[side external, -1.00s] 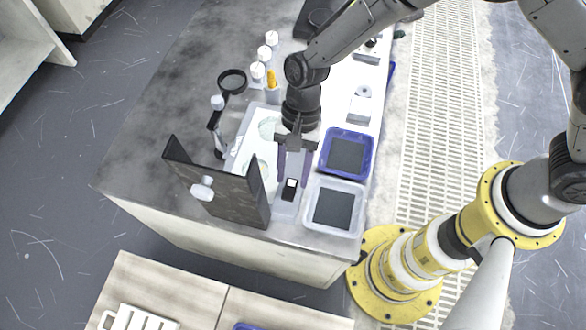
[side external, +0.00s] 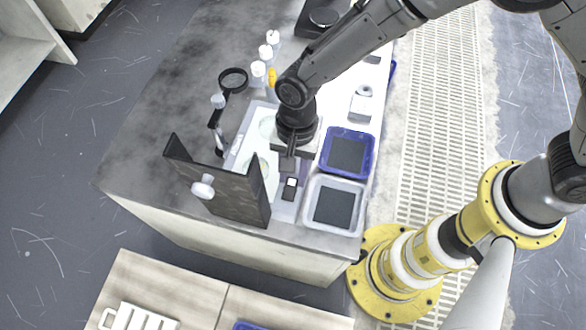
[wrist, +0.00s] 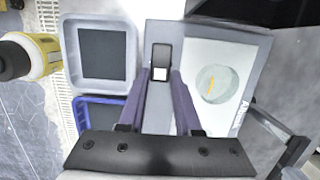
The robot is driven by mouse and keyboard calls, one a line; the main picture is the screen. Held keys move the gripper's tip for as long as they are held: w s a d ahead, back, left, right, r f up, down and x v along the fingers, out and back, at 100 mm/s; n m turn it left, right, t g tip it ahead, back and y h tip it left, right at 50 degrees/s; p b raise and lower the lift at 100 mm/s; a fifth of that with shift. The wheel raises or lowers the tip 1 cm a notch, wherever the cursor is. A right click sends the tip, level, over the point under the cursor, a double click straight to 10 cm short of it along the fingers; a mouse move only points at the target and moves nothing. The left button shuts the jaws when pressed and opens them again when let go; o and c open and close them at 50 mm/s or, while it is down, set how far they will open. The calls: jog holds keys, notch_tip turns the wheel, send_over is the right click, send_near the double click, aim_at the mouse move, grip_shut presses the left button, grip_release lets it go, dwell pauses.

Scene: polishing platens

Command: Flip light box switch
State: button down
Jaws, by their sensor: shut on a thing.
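The light box (side external: 241,152) lies on the bench, a grey frame around a bright white panel; it also shows in the wrist view (wrist: 229,108). Its switch (side external: 290,188) is a small black rocker with a white part, on the strip at the box's near end. In the wrist view the switch (wrist: 161,62) lies between the ends of my fingers. My gripper (side external: 289,169) points down over that strip, and its purple fingers (wrist: 161,84) are close around the switch, shut on it. The exact contact is hard to see.
A dark upright panel (side external: 235,194) stands at the front left. A magnifier (side external: 233,80) and several white-capped bottles (side external: 258,70) are behind. Free bench lies at the left.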

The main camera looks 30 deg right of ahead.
jog(key=c, duration=0.6)
grip_release()
notch_tip(320, 180, up, 14)
jog(key=w+d, duration=0.1)
jog(key=shift+w+d+f, duration=0.2)
jog(key=shift+w+d, duration=0.2)
